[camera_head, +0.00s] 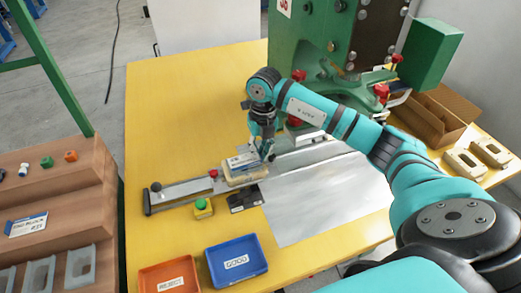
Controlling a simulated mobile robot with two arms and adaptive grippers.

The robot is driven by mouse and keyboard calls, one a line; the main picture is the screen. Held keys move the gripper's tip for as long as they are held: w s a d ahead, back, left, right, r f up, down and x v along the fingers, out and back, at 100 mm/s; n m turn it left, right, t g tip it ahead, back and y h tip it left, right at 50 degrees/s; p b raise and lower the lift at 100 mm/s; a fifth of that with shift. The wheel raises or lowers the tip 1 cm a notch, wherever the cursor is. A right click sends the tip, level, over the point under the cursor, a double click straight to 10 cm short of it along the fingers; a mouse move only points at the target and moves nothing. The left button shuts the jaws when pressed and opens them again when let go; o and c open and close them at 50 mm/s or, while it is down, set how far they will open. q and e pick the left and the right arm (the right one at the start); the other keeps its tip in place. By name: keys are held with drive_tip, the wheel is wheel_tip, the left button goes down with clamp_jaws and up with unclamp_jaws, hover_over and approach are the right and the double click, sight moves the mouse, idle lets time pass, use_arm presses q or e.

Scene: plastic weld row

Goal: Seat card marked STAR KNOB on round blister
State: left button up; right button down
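A small white and blue card (241,161) lies on top of a beige nest (246,177) on the slide rail, near the middle of the yellow table. Its print is too small to read. A blister under the card cannot be made out. My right gripper (266,152) points down at the card's right end, very close to it. Whether its fingers touch the card, or are open or shut, cannot be told. Another card (27,225) lies on the brown shelf at left; its print is not clearly readable. My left gripper is not in view.
A green press (315,45) stands behind my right arm. A green button (201,204) and a black box (244,198) sit in front of the nest. An orange tray (143,283) and a blue tray (214,277) lie at front. Clear blisters (80,265) stand at lower left.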

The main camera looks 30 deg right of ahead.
drive_tip(key=shift+f+b, duration=0.4)
drive_tip(key=shift+f, duration=0.25)
idle(0.6)
drive_tip(key=c, duration=1.4)
unclamp_jaws()
drive_tip(key=shift+r, duration=0.15)
drive_tip(key=shift+r+p, duration=2.6)
drive_tip(key=shift+r, duration=0.8)
drive_tip(key=shift+s+f, duration=0.1)
